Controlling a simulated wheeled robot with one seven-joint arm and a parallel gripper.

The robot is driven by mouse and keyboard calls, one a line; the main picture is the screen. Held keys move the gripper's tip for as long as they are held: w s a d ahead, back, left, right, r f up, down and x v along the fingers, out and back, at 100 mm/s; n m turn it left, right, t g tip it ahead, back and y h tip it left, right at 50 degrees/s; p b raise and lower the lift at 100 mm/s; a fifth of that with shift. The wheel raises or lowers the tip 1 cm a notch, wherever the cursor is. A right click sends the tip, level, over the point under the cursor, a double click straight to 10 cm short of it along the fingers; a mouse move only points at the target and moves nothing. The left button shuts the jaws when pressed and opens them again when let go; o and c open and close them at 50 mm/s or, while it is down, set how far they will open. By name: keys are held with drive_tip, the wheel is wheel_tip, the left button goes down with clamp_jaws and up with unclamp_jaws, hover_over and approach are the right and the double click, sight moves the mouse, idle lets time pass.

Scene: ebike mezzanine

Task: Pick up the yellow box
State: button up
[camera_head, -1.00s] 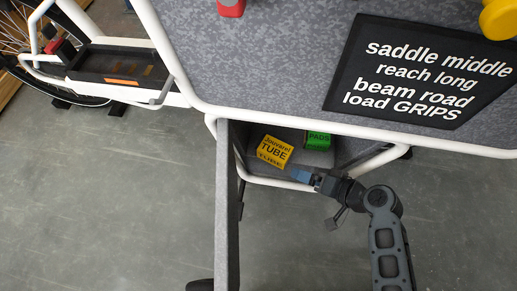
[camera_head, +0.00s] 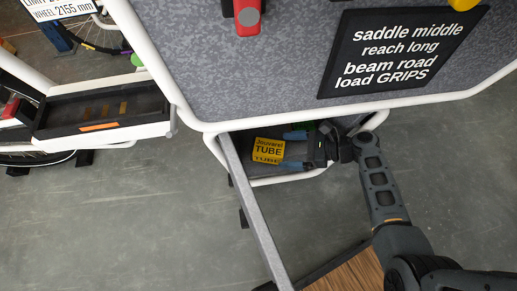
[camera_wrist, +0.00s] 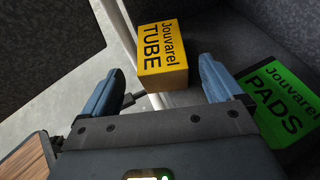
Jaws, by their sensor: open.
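The yellow box (camera_head: 268,150), labelled "Jouvarel TUBE", sits on the grey shelf under the worktop in the head view. It also shows in the wrist view (camera_wrist: 163,55), just beyond the fingertips and between their lines. My gripper (camera_head: 290,150) is open, with its two blue fingers pointing left at the box's right side in the head view. In the wrist view, my gripper (camera_wrist: 160,80) has nothing held between its fingers. Whether a fingertip touches the box I cannot tell.
A green box (camera_wrist: 285,100) labelled "PADS" lies on the shelf right of my gripper in the wrist view. A white tube frame (camera_head: 215,150) edges the shelf. A grey panel (camera_head: 255,215) stands at its left. The worktop (camera_head: 250,75) overhangs above.

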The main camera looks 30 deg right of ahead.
sight(267, 150)
drive_tip(key=b+x, duration=0.2)
drive_tip(key=x, duration=0.4)
drive_tip(key=shift+w+f+b, duration=0.15)
drive_tip(key=shift+f+b, duration=0.1)
drive_tip(key=shift+b, duration=0.1)
drive_tip(key=shift+w+a+f, duration=0.1)
drive_tip(key=shift+w+a, duration=0.25)
drive_tip(key=shift+a, duration=0.1)
drive_tip(key=shift+c, duration=0.2)
drive_tip(key=c, duration=1.1)
drive_tip(key=shift+c, duration=0.2)
